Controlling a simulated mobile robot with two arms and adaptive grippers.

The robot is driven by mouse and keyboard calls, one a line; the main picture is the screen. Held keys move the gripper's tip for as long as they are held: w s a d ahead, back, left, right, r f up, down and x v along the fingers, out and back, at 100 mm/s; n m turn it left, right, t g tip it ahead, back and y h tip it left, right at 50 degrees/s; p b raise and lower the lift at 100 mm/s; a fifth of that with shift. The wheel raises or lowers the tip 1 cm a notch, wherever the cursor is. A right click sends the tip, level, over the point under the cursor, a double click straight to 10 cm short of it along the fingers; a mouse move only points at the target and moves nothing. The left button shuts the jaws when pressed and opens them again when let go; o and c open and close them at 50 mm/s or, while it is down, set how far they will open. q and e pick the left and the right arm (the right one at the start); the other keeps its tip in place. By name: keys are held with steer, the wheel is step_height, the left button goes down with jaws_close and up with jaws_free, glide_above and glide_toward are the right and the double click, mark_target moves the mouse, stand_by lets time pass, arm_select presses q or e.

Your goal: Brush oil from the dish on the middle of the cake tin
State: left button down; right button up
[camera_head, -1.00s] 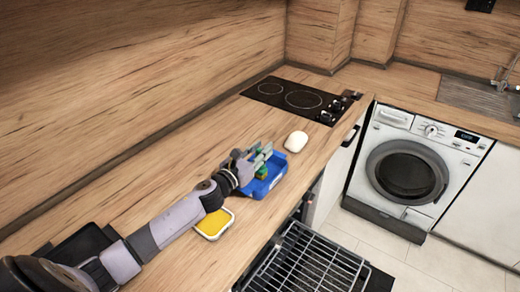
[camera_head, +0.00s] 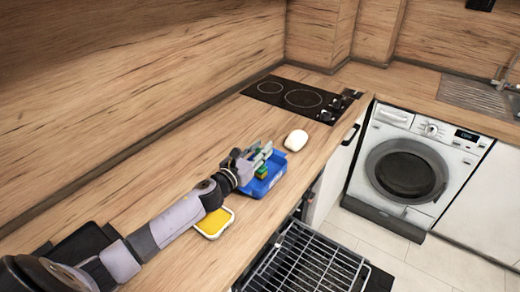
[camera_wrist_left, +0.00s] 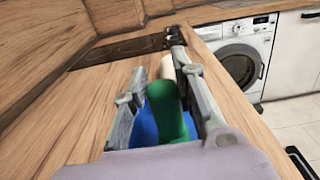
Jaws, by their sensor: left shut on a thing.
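A blue cake tin (camera_head: 277,177) sits on the wooden counter near its front edge. A white-rimmed dish of yellow oil (camera_head: 214,222) sits closer to me, to the left of the tin. My left gripper (camera_head: 262,155) is over the tin, shut on a brush with a green handle (camera_head: 262,171). In the left wrist view the green handle (camera_wrist_left: 166,108) stands between the two fingers, with part of the blue tin (camera_wrist_left: 145,128) behind it. The brush's tip is hidden, so I cannot tell whether it touches the tin. My right gripper is not in view.
A white rounded object (camera_head: 296,140) lies just beyond the tin. A black hob (camera_head: 300,98) is farther back. An open rack (camera_head: 305,262) is below the counter's front edge. The wooden wall (camera_head: 120,80) runs along the left. The counter between wall and tin is clear.

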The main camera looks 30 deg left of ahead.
arm_select(q)
steer(key=shift+f+b, duration=0.3)
steer(key=shift+b, duration=0.05)
steer(key=shift+s, duration=0.1)
stand_by(0.5)
steer(key=shift+s+f, duration=0.1)
steer(key=shift+s, duration=0.85)
steer(key=shift+s, duration=0.1)
steer(key=shift+s, duration=0.85)
steer(key=shift+s, duration=0.15)
steer(key=shift+s, duration=0.8)
